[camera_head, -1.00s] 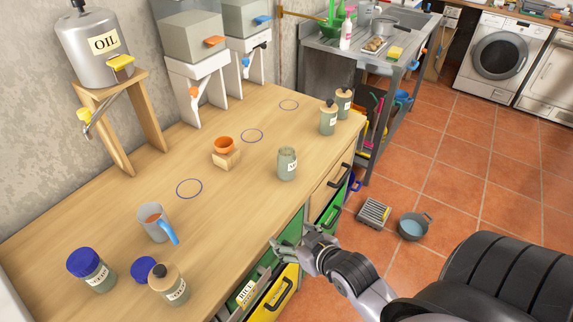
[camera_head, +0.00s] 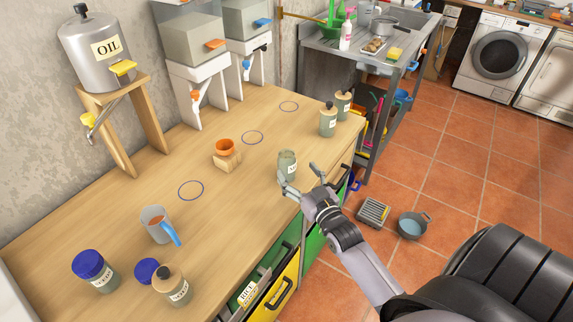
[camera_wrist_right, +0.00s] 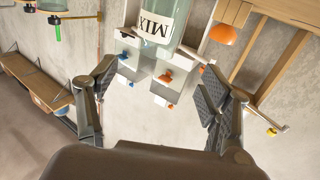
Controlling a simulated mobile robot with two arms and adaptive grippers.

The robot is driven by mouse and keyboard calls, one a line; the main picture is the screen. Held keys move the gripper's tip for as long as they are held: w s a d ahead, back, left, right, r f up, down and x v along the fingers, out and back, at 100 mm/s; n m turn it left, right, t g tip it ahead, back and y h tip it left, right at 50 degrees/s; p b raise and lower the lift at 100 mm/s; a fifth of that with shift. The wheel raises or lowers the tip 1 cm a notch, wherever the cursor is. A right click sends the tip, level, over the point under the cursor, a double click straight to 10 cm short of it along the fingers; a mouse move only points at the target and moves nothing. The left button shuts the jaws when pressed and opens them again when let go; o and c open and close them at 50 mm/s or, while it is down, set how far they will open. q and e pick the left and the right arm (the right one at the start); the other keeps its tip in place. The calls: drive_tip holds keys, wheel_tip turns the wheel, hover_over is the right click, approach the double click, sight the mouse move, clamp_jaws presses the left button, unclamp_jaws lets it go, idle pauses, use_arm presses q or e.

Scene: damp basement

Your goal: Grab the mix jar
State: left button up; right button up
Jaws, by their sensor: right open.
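The mix jar (camera_head: 287,166) is a greenish glass jar with a white label, open at the top. It stands upright on the wooden counter near its front edge. In the right wrist view the jar (camera_wrist_right: 160,18), labelled MIX, shows at the top, ahead of and between the fingers. My right gripper (camera_head: 300,180) is open and empty, just in front of the jar at the counter's front edge; in the head view a finger overlaps the jar's lower part. I cannot tell whether it touches. In the wrist view the two fingers (camera_wrist_right: 158,85) are wide apart. My left gripper is not in view.
An orange cup on a wooden block (camera_head: 227,160) stands left of the jar. Two cork-topped jars (camera_head: 328,121) stand farther back. A measuring cup (camera_head: 157,225), a blue-lidded jar (camera_head: 94,271) and a corked jar (camera_head: 171,285) stand nearer. Dispensers line the wall; counter around the jar is clear.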

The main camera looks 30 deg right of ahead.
sight(291, 161)
drive_tip(key=w, duration=0.3)
drive_tip(key=shift+w+d, duration=0.2)
drive_tip(key=shift+w+d+r+p, duration=0.1)
drive_tip(key=shift+w+d+p, duration=0.05)
drive_tip(key=shift+w+p, duration=0.3)
drive_tip(key=w, duration=0.3)
drive_tip(key=w+d+p, duration=0.1)
drive_tip(key=shift+w+f, duration=0.2)
drive_tip(key=shift+f, duration=0.05)
drive_tip(key=shift+s, duration=0.1)
drive_tip(key=shift+c, duration=0.3)
clamp_jaws()
drive_tip(key=shift+r, duration=0.1)
